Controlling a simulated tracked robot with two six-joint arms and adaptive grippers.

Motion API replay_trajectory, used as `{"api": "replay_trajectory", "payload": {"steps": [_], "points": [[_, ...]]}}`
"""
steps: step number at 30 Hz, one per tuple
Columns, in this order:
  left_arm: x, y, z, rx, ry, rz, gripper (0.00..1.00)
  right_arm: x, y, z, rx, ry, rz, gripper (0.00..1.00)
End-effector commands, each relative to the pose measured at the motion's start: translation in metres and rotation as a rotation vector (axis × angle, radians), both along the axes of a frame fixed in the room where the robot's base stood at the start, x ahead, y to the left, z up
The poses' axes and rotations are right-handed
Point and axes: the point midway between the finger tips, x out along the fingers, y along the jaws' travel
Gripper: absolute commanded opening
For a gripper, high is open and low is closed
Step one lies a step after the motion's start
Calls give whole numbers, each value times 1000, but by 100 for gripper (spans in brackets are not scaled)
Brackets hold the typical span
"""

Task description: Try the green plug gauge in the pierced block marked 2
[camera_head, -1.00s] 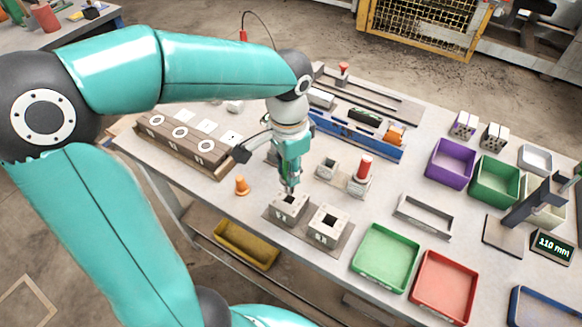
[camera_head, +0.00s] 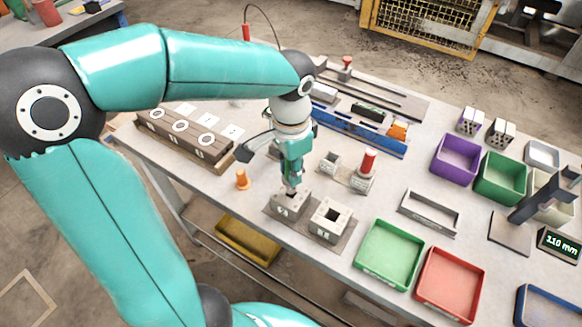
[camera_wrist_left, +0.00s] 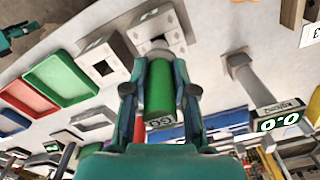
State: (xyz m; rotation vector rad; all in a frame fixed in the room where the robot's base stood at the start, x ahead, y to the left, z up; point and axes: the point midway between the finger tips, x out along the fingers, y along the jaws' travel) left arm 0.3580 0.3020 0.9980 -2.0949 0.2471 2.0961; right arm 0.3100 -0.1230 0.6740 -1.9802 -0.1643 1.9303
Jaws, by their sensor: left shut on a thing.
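My left gripper (camera_head: 291,188) points down over the left pierced block (camera_head: 288,207), a pale cube on a dark plate. In the wrist view my left gripper (camera_wrist_left: 159,95) is shut on the green plug gauge (camera_wrist_left: 159,88), one finger on each side. The gauge's far end is at the top opening of that block (camera_wrist_left: 155,24), partly hidden; I cannot tell how deep it sits. A second pierced block (camera_head: 330,220) with a square hole stands just to the right, and shows in the wrist view (camera_wrist_left: 103,65). The block marks are too small to read.
An orange cone-like piece (camera_head: 242,180) stands left of the blocks. A red-topped gauge (camera_head: 367,165) stands behind. Green (camera_head: 388,255) and red trays (camera_head: 450,285) lie to the right, near the front edge. A grey frame (camera_head: 430,212) lies behind them.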

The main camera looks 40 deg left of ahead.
Motion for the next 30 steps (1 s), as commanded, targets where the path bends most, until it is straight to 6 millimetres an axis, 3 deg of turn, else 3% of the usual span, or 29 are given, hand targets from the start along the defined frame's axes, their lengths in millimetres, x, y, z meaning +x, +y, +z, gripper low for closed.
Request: {"api": "replay_trajectory", "payload": {"steps": [30], "points": [[0,0,-13,0,-1,0,0,0,0,-11,0,0,0,40]]}}
